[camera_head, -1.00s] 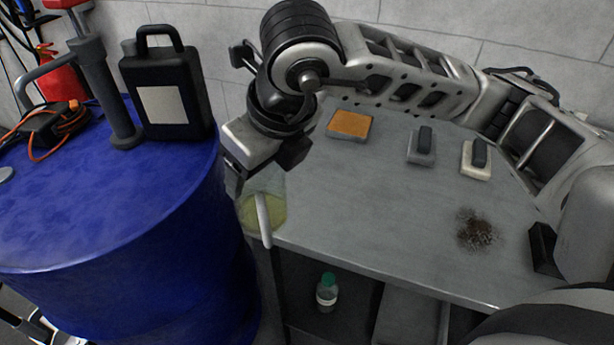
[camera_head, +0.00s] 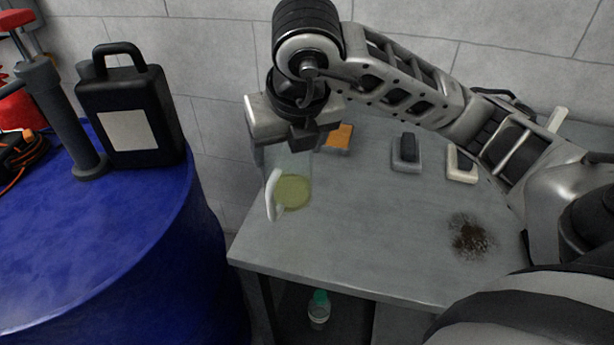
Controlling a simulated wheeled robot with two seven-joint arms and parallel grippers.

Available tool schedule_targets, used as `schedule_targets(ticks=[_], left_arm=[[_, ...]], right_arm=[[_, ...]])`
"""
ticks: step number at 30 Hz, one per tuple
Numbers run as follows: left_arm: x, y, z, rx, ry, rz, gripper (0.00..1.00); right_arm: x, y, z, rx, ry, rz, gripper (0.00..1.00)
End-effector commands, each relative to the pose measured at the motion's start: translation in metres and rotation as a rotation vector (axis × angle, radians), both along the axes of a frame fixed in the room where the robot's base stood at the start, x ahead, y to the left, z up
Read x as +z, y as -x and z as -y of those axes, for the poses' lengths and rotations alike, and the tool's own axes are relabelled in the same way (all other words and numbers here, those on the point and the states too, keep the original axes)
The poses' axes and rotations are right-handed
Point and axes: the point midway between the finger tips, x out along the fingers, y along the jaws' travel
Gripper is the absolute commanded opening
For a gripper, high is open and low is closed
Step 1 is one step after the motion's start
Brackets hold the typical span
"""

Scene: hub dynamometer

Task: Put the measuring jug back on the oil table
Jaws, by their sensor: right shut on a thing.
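The measuring jug (camera_head: 292,192) is clear, with a white handle and yellowish liquid in its bottom. My right gripper (camera_head: 290,143) is shut on it near its top, and the jug hangs below the jaws, about upright. In the picture the jug lies over the left part of a grey table top; I cannot tell whether its base touches the surface. The grey table (camera_head: 350,235) stands right of a blue drum (camera_head: 110,235). I cannot tell from the picture which of these is the oil table. My left gripper is not in view.
A black canister (camera_head: 130,115) and a pump post (camera_head: 62,115) stand on the drum. An orange pad (camera_head: 339,136), two brushes or blocks (camera_head: 406,155) (camera_head: 461,165) and a dark debris patch (camera_head: 470,237) lie on the grey table. A bottle (camera_head: 318,310) sits on the shelf below.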

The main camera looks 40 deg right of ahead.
Motion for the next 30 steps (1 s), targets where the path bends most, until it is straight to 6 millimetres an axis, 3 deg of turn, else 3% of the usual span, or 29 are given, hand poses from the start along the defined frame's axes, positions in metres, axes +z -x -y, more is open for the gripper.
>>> schedule_targets(ticks=[1, 6, 11, 18, 30], left_arm=[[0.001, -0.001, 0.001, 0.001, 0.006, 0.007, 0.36], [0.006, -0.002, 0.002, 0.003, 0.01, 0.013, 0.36], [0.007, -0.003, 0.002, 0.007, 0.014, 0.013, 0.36], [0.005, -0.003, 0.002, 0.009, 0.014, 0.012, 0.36], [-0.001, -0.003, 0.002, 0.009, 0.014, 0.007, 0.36]], right_arm=[[-0.012, 0.0, 0.009, -0.006, 0.002, -0.004, 0.26], [-0.031, -0.002, 0.027, -0.002, 0.002, -0.001, 0.26], [-0.039, -0.004, 0.033, 0.0, 0.0, 0.001, 0.26], [-0.069, -0.004, 0.036, 0.001, 0.0, -0.001, 0.26], [-0.076, -0.004, 0.036, 0.002, -0.001, 0.003, 0.26]])
